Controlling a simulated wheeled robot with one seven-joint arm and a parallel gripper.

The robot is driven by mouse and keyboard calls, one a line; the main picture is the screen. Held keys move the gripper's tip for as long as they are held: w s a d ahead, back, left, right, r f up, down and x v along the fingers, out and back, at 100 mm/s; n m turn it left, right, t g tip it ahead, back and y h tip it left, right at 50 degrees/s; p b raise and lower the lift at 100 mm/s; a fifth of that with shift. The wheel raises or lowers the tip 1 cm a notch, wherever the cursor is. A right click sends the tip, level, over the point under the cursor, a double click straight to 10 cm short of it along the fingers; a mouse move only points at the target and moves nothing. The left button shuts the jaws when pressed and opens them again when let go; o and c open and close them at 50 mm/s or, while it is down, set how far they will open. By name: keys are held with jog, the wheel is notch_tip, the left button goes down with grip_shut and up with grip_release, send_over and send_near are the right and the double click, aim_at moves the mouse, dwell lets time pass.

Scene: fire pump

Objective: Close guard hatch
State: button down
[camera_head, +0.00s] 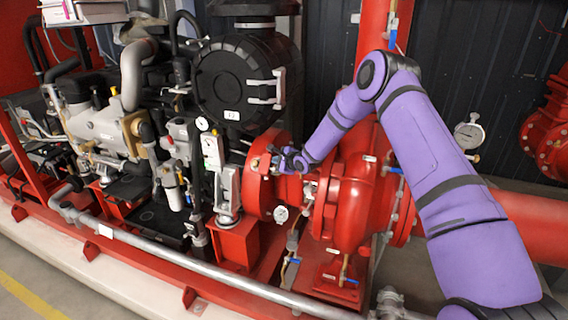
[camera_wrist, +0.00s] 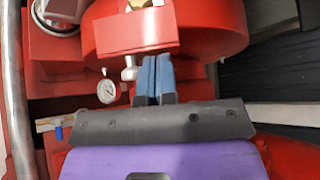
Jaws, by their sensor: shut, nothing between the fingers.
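The red round housing (camera_head: 257,196), which looks like the guard, sits between the engine and the red pump (camera_head: 362,205). It fills the top of the wrist view (camera_wrist: 215,28). My gripper (camera_head: 277,154) is at the upper right side of the housing. In the wrist view its blue fingers (camera_wrist: 156,64) are together and empty, just below the housing's lower edge. I cannot tell whether they touch it.
A small pressure gauge (camera_wrist: 107,91) on a grey fitting is left of my fingers. A black round air filter (camera_head: 235,85) stands above the housing. A grey pipe rail (camera_head: 185,266) runs along the front. A dark ribbed wall (camera_head: 480,70) is behind.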

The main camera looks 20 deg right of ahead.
aim_at(266, 167)
jog(key=shift+w+a+r+m+h, duration=0.1)
jog(key=shift+a+r+m+h, duration=0.1)
jog(key=shift+a+h, duration=0.25)
jog(key=shift+a+r+m+h, duration=0.1)
jog(key=shift+a+r+h, duration=0.05)
jog(key=shift+a+h, duration=0.25)
dwell(0.6)
jog(key=shift+a+r, duration=0.2)
jog(key=shift+a, duration=0.2)
jog(key=shift+w+a+r, duration=0.2)
jog(key=shift+a, duration=0.35)
jog(key=shift+w+a+r, duration=0.15)
jog(key=shift+a, duration=0.35)
jog(key=w+a+f+m+g+h, duration=0.1)
jog(key=w+a+h, duration=0.2)
jog(key=w+a, duration=0.4)
jog(key=shift+a+f+m, duration=0.2)
jog(key=shift+m, duration=0.1)
dwell(0.5)
jog(key=shift+w+h, duration=0.15)
jog(key=shift+h, duration=0.1)
